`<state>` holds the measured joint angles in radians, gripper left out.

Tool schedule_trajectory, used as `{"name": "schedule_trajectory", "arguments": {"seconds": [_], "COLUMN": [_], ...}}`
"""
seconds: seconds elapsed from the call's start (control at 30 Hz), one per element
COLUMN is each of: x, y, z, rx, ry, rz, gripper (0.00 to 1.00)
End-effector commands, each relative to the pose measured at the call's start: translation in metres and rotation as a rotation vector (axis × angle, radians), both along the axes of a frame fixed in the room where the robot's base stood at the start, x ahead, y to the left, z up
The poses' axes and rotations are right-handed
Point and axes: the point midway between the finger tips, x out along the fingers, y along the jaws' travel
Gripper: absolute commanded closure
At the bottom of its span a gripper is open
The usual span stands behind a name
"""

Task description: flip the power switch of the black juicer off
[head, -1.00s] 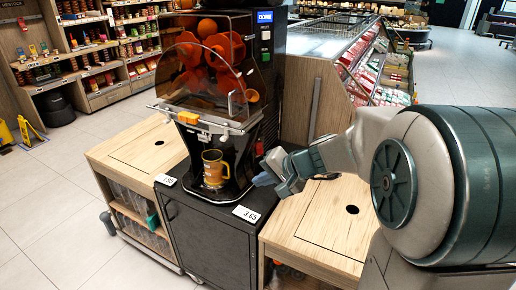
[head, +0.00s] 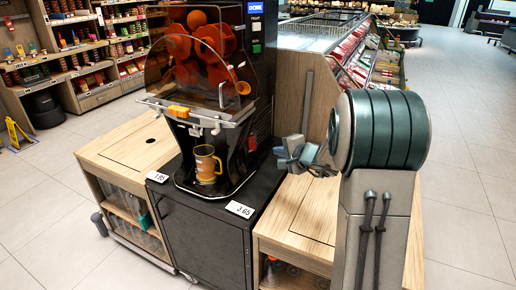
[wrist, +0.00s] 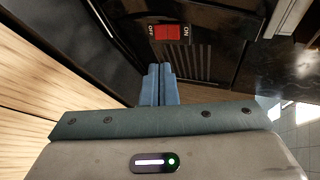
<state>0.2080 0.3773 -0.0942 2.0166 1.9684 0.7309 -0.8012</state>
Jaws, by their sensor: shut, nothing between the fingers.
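The black juicer (head: 262,85) stands on a black cabinet, with oranges and orange squeezing drums behind its clear cover. Its red power switch (wrist: 167,33) shows in the wrist view on a dark side panel, above a vent grille. White lettering reads OFF at its left and ON at its right. I cannot tell which way the rocker is tipped. The switch is hidden in the head view. My gripper (head: 279,154) is beside the juicer's right side. In the wrist view its blue fingers (wrist: 158,68) are shut and empty, pointing just below the switch, apparently not touching it.
A wooden counter (head: 290,225) lies below my gripper, with another wooden counter (head: 112,150) left of the juicer. A yellow-orange jug (head: 206,165) stands under the juicer's spout. A wooden panel (head: 300,95) and a refrigerated case (head: 345,60) are behind.

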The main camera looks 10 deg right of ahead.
Motion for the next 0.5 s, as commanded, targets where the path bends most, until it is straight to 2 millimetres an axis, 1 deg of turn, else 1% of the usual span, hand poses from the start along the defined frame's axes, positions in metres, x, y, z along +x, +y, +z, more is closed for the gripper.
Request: {"name": "schedule_trajectory", "arguments": {"seconds": [0.17,0.5], "x": [0.015,0.066], "y": [0.007,0.031], "z": [-0.007,-0.030], "rx": [0.001,0.001], "ry": [0.003,0.003], "rz": [0.001,0.002], "gripper": [1.00,1.00]}}
